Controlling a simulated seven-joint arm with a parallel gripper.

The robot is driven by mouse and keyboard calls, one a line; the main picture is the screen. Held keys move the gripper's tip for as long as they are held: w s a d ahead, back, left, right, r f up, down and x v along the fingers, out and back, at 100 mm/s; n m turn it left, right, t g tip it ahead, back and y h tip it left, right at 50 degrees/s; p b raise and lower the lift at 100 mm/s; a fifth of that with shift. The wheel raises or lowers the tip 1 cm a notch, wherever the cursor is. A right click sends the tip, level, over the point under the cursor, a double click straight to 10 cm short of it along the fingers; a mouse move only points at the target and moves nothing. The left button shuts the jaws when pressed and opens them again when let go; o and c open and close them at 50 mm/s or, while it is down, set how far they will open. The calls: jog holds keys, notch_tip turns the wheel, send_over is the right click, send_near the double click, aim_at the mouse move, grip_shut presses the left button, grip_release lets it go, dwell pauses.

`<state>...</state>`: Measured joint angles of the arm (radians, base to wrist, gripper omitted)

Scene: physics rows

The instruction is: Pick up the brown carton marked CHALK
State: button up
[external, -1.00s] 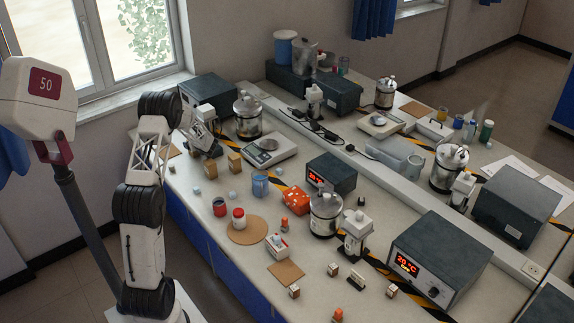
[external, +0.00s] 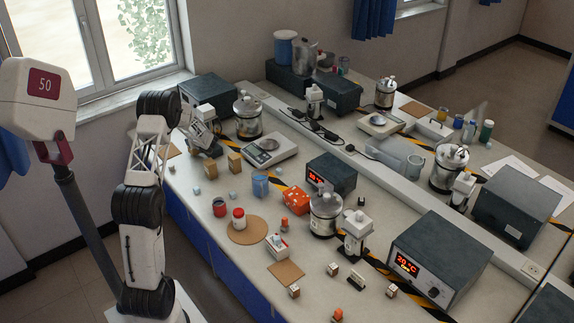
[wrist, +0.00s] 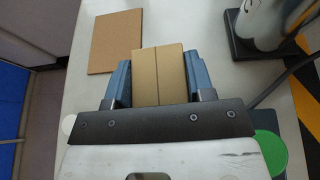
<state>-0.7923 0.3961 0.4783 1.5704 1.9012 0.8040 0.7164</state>
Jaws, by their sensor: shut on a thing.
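A brown carton (wrist: 159,76) with a seam down its top face sits between the two blue-grey fingers of my gripper (wrist: 159,85) in the wrist view. The fingers press on its left and right sides. No CHALK marking shows on the face I see. In the external view my gripper (external: 207,147) is low over the far left part of the bench. A brown box (external: 235,164) stands just to the right of it there. I cannot tell from this view whether the held carton touches the bench.
A flat brown mat (wrist: 116,41) lies ahead and left of the carton. A device on a dark base (wrist: 250,48) stands to the right, with a cable near it. A balance (external: 270,149) and a silver vessel (external: 248,117) stand near my gripper. The bench's front edge is close.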

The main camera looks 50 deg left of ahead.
notch_tip(320, 180, up, 2)
jog(key=shift+r, duration=0.15)
jog(key=s+d+r, duration=0.1)
jog(key=s+d, duration=0.9)
jog(key=d, duration=0.2)
jog(key=shift+d, duration=0.25)
jog(key=shift+r, duration=0.1)
dwell(0.4)
